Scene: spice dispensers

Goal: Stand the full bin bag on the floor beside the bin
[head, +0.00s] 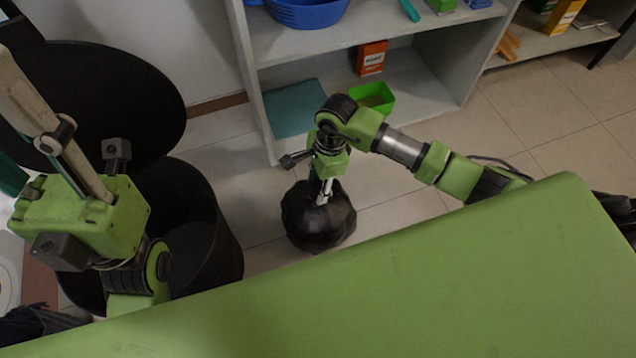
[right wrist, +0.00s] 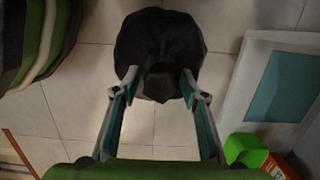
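The full black bin bag (head: 318,228) stands upright on the tiled floor, to the right of the bin, with a gap between them. It also shows in the right wrist view (right wrist: 160,40), its gathered neck towards me. My right gripper (head: 325,190) is at the top of the bag. In the right wrist view its fingers (right wrist: 160,85) are spread on either side of the neck, with a little room at each side. The black bin (head: 215,235) stands open, its round lid (head: 120,90) raised behind. My left gripper (head: 30,150) is above the bin, fingers apart, seemingly empty; its tips are partly cut off.
A grey shelf unit (head: 400,30) stands behind the bag, with a blue basket (head: 305,10), a green tub (head: 374,96), an orange box (head: 371,58) and a teal sheet (head: 298,108). Bare floor lies around the bag.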

